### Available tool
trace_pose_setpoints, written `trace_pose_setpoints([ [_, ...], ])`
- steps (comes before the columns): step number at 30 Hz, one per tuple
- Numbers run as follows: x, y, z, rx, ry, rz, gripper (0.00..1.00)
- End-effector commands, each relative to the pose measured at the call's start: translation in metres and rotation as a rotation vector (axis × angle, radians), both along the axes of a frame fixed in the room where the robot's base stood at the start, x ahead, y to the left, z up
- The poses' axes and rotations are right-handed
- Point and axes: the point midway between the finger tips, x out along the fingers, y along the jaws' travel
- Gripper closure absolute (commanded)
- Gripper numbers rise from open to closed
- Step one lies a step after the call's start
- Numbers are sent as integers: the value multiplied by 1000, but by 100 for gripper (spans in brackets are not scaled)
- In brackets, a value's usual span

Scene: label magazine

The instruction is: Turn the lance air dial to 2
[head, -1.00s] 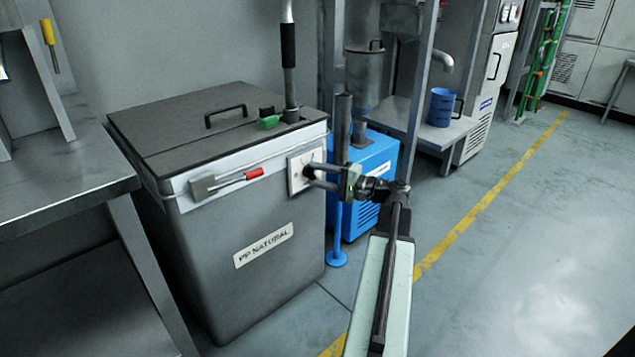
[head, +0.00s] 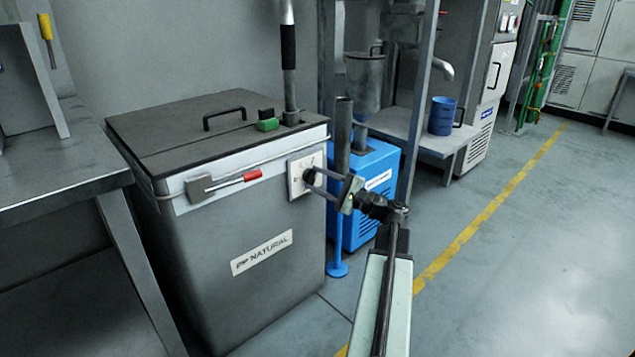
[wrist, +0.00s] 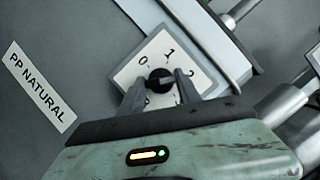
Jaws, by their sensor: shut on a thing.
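The lance air dial is a small black knob (wrist: 159,79) on a white square plate (wrist: 132,72). In the wrist view, 0, 1 and 2 run clockwise around the knob from upper left to right, with another mark partly hidden at lower left. The knob's pointer is too small and covered to read. My gripper (wrist: 162,83) is shut on the knob, one finger on each side. In the head view the plate (head: 296,184) sits at the right end of the grey bin's front, and my gripper (head: 314,182) reaches it from the right.
The grey bin (head: 255,290) carries a "PP NATURAL" label and a red-handled lever (head: 250,176). A grey upright tube (head: 342,140) and a blue unit (head: 375,175) stand just behind my gripper. A workbench (head: 60,190) is at left. Open floor lies at right.

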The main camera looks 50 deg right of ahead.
Motion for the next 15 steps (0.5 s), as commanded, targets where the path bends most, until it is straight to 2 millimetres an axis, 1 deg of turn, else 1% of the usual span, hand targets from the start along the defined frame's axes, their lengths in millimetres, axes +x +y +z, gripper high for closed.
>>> trace_pose_setpoints([
  [8, 0, 0, 0, -1, 1, -1, 100],
  [9, 0, 0, 0, -1, 1, -1, 57],
  [11, 0, 0, 0, -1, 1, -1, 40],
  [12, 0, 0, 0, -1, 1, -1, 38],
  [15, 0, 0, 0, -1, 0, -1, 38],
])
